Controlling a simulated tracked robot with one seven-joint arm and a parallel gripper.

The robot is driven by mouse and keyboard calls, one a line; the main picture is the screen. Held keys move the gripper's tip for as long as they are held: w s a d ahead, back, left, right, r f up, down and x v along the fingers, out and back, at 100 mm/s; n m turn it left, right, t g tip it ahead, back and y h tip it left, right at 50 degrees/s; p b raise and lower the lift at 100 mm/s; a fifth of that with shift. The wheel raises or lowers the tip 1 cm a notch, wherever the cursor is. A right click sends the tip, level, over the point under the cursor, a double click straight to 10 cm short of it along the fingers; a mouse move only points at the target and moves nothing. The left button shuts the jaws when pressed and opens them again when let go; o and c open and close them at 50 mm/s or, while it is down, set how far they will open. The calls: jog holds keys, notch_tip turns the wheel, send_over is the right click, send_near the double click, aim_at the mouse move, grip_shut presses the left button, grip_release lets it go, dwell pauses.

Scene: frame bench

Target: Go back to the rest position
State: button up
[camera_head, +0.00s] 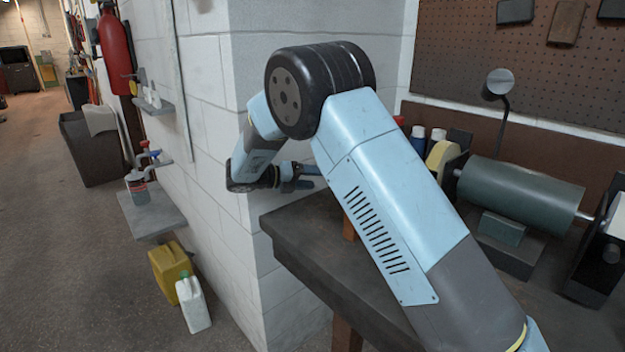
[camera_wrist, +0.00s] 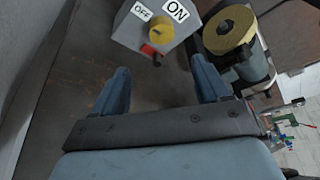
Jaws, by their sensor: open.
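My gripper (camera_head: 308,177) is near the white block wall, above the back left corner of the dark bench (camera_head: 285,222). In the wrist view my gripper (camera_wrist: 162,85) shows two blue fingers spread wide apart with nothing between them. Beyond the fingertips is a grey switch box (camera_wrist: 128,35) with a yellow knob (camera_wrist: 161,31), a small red part and labels reading OFF and ON. My light blue arm crosses the head view and hides part of the bench.
A bench grinder (camera_head: 520,195) with a green motor stands at the right of the bench, and a lamp (camera_head: 498,84) rises behind it. Bottles (camera_head: 418,139) stand near the pegboard (camera_head: 450,50). Yellow (camera_head: 172,268) and white (camera_head: 193,303) canisters stand on the floor at left.

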jog(key=s+d+r+m+g+y, duration=0.2)
jog(key=s+d+r+m, duration=0.25)
jog(key=d, duration=0.35)
jog(key=s+d+r+m+g+y, duration=0.1)
jog(key=s+d+r+m+y, duration=0.1)
jog(key=s+d+r+m, duration=0.45)
jog(key=s+d+r+m+g+y, duration=0.25)
jog(key=s+d+m, duration=0.2)
jog(key=d, duration=0.45)
jog(key=s+d+r+m+t+y, duration=0.1)
jog(key=s+d+m+t+y, duration=0.1)
jog(key=s+m, duration=0.7)
jog(key=s+d+m+t+y, duration=0.2)
jog(key=s+d+m+y, duration=0.3)
jog(key=s+m, duration=0.5)
jog(key=s, duration=0.5)
jog(key=shift+r, duration=0.35)
